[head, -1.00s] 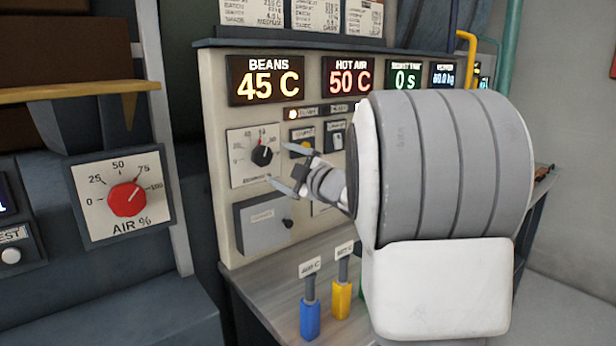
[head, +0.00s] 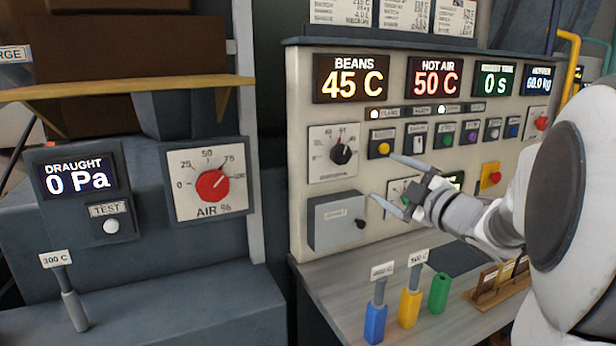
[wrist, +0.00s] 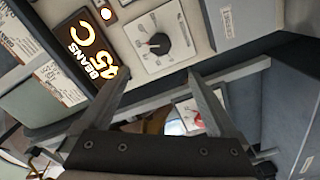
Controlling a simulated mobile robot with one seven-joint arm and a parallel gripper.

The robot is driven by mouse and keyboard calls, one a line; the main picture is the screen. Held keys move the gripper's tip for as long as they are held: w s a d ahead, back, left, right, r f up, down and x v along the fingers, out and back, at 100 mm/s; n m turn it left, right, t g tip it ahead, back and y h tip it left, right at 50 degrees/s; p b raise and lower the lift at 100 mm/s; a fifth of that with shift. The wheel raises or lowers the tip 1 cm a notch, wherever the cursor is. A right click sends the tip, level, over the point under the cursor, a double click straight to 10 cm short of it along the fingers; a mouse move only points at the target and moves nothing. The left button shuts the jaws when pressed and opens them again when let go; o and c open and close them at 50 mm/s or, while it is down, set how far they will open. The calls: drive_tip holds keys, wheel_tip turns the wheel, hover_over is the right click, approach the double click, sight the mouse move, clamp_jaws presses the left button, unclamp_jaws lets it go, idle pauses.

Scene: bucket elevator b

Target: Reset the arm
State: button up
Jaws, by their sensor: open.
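My gripper (head: 400,187) is open and empty in the head view. It hangs in front of the control panel (head: 270,225), to the right of the black burner knob (head: 343,153) and the grey box (head: 338,221). Its two fingers point left and are spread apart. In the wrist view my gripper (wrist: 200,85) also shows open, with nothing between the fingers. The black knob also shows there (wrist: 159,44), beyond the fingertips. My arm comes in from the right and hides part of the panel.
Below the panel is a ledge (head: 440,295) with blue (head: 375,322), yellow (head: 410,306) and green (head: 439,293) holders. A wooden rack (head: 497,284) stands near my arm. At left are the red AIR dial (head: 212,184) and the draught display (head: 77,179).

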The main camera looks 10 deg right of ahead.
wheel_tip(320, 180, up, 4)
drive_tip(key=s+a+m+h+p, duration=0.2)
drive_tip(key=m+h, duration=0.3)
drive_tip(key=m, duration=0.1)
drive_tip(key=s+a+f+m+g+p, duration=0.3)
drive_tip(key=s+a+g, duration=0.3)
drive_tip(key=s, duration=0.5)
drive_tip(key=s+a+f+m+g+y+p, duration=0.1)
drive_tip(key=s+a+f+m+g+p, duration=0.2)
drive_tip(key=s+a, duration=0.6)
drive_tip(key=s+f+m+g, duration=0.1)
drive_tip(key=s+m+g, duration=0.1)
drive_tip(key=s+g, duration=0.1)
drive_tip(key=shift+s+f+y+p, duration=0.2)
drive_tip(key=shift+f+y+p, duration=0.1)
drive_tip(key=shift+f+p, duration=0.1)
